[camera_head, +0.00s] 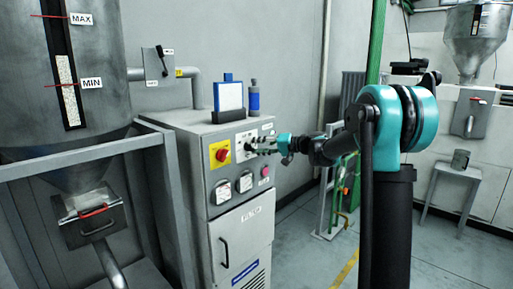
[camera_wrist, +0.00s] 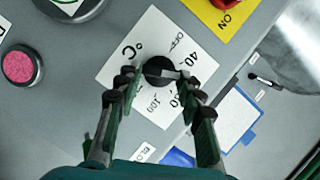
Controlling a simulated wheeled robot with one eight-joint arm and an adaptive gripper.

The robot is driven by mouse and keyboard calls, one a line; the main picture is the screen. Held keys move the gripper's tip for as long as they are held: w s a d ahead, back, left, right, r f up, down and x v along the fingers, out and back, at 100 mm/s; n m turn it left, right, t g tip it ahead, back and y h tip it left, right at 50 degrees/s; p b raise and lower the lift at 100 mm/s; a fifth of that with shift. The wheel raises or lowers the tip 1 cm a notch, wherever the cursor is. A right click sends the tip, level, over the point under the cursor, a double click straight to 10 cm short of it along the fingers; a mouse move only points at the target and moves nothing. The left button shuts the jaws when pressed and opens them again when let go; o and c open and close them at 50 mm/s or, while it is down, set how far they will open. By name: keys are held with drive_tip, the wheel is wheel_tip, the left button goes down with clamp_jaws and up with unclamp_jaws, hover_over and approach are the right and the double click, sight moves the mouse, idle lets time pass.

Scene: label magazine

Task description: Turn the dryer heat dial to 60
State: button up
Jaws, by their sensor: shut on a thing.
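The dryer (camera_head: 195,150) is a grey cabinet with a control panel on its front. The heat dial (camera_wrist: 158,68) is a round black knob on a white plate (camera_wrist: 128,52) marked °C, OFF, 40, 80 and 100. Its pale pointer line faces right in the wrist view, just past the 40. The mark there is partly hidden by a finger. My gripper (camera_wrist: 158,78) is shut on the dial, one finger on each side. In the head view my gripper (camera_head: 262,144) reaches the white plate from the right, and the dial is mostly hidden.
A red switch on a yellow ON plate (camera_head: 219,154) sits left of the dial. Gauges (camera_head: 223,192) and a pink button (camera_head: 265,171) are below. A blue-framed board (camera_head: 229,97) and blue bottle (camera_head: 254,97) stand on top. A hopper (camera_head: 65,75) stands left.

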drive_tip(key=shift+f+m, duration=0.1)
drive_tip(key=shift+m, duration=0.4)
drive_tip(key=shift+y, duration=0.3)
drive_tip(key=o, duration=1.2)
drive_tip(key=shift+c, duration=0.2)
drive_tip(key=shift+d, duration=0.1)
drive_tip(key=v, duration=1.2)
drive_tip(key=shift+w, duration=0.15)
